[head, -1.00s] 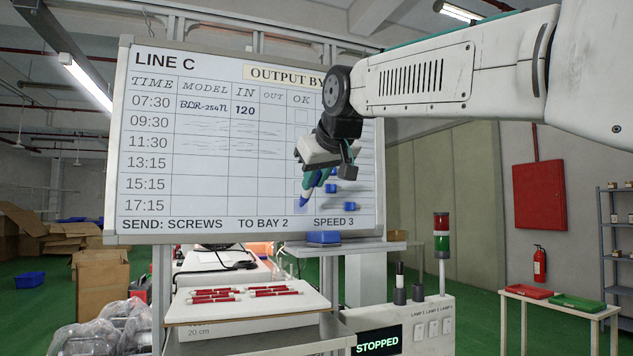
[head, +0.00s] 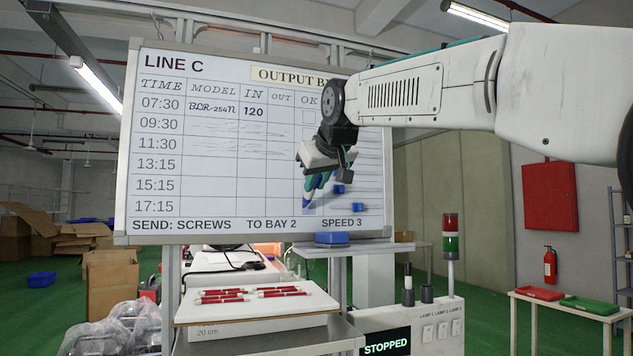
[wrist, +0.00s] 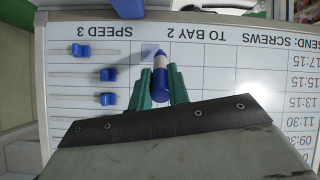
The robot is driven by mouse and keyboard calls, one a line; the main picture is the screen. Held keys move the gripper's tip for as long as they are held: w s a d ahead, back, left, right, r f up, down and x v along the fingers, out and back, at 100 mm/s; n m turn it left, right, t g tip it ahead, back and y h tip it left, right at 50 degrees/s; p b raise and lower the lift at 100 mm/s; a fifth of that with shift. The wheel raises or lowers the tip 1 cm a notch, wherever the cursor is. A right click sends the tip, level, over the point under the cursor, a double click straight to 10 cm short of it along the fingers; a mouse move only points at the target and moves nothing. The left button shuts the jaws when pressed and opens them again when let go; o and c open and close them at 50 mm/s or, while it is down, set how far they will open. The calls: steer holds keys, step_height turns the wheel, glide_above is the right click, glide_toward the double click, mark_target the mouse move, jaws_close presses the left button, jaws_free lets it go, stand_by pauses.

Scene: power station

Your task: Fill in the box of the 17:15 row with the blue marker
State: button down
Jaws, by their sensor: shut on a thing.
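The whiteboard (head: 215,185) headed LINE C stands upright before me, with time rows down to 17:15 at the bottom. My gripper (head: 314,183) is shut on the blue marker (head: 308,200), a white-banded pen with a blue tip, in the OK column at the height of the 17:15 row. In the wrist view the marker (wrist: 160,80) sits between the green fingers (wrist: 160,88), its tip pointing at that row. A faint bluish patch lies by the tip; I cannot tell whether it is ink or shadow, nor whether the tip touches. My gripper hides part of the OK column.
Blue sliders (wrist: 109,75) sit on tracks beside the grid. A blue block (head: 331,239) lies on the ledge under the board. Several red markers (head: 250,293) lie on a white tray (head: 215,313). A control panel (head: 400,325) reading STOPPED stands at the lower right.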

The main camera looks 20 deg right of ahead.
steer(key=shift+w, duration=0.95)
steer(key=shift+d, duration=2)
steer(key=shift+a, duration=0.1)
steer(key=shift+a, duration=1.9)
steer(key=shift+s, duration=3)
